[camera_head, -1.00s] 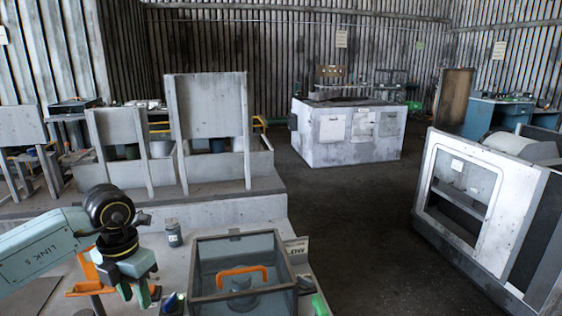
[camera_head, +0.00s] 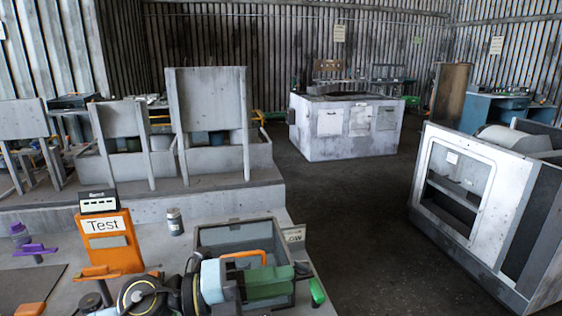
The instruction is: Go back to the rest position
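My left gripper (camera_head: 268,283) is low in the picture at the bottom centre, with green parts at the end of the pale blue and black wrist. It lies in front of the grey open-topped box (camera_head: 207,235) on the near bench, covering part of it. An orange handle (camera_head: 245,254) shows at that box, just above my gripper. Whether my gripper touches the box cannot be told. The fingertips are not clear, so its opening cannot be told, and I see nothing held in it. My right gripper is not in view.
An orange "Test" box (camera_head: 110,250) with a small display (camera_head: 98,202) on top, a jar (camera_head: 174,221) and purple pieces (camera_head: 34,250) stand on the bench. A white cabinet (camera_head: 455,190) stands at right. Dark floor between is clear.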

